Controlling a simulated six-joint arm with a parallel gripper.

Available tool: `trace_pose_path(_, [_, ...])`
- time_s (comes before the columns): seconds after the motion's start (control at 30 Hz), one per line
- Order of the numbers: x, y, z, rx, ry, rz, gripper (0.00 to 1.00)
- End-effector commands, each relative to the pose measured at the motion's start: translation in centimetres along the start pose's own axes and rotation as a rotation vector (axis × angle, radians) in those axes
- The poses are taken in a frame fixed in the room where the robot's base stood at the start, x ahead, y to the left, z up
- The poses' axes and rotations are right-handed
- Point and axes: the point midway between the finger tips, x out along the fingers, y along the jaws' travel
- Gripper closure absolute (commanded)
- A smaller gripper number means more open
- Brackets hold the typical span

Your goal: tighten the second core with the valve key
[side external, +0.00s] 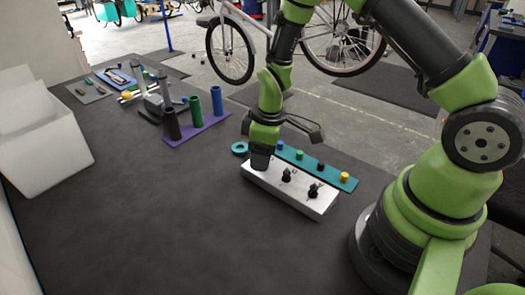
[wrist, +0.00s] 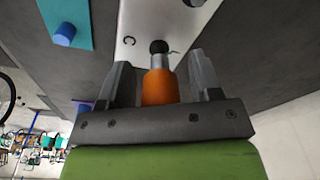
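In the wrist view an orange-handled tool with a silver collar, which I take as the valve key (wrist: 161,88), stands between the fingers of my gripper (wrist: 162,72). In the side view my gripper (side external: 261,161) points down at the block's left end, hiding the key. Two black cores, a middle one (side external: 286,175) and a right one (side external: 313,190), stand on the block (side external: 264,183).
Behind the block lies a teal strip (side external: 330,173) with several coloured caps, and a teal ring (side external: 240,148). A purple holder (side external: 205,127) with upright cylinders stands further back left. A white bin (side external: 45,140) is at far left. The front of the dark table is clear.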

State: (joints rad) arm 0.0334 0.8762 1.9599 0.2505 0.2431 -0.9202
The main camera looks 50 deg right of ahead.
Motion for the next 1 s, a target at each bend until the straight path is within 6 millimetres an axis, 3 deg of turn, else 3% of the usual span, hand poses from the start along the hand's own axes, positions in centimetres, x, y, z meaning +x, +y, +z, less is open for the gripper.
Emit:
trace_pose_path(0.27, [0.00,0.01,-0.01,-0.047,0.000,-0.006,0.42])
trace_pose_path(0.8, [0.01,0.01,-0.02,-0.867,0.001,-0.108,0.42])
trace_pose_path(1.0, [0.01,0.00,0.00,-1.039,0.001,-0.129,0.42])
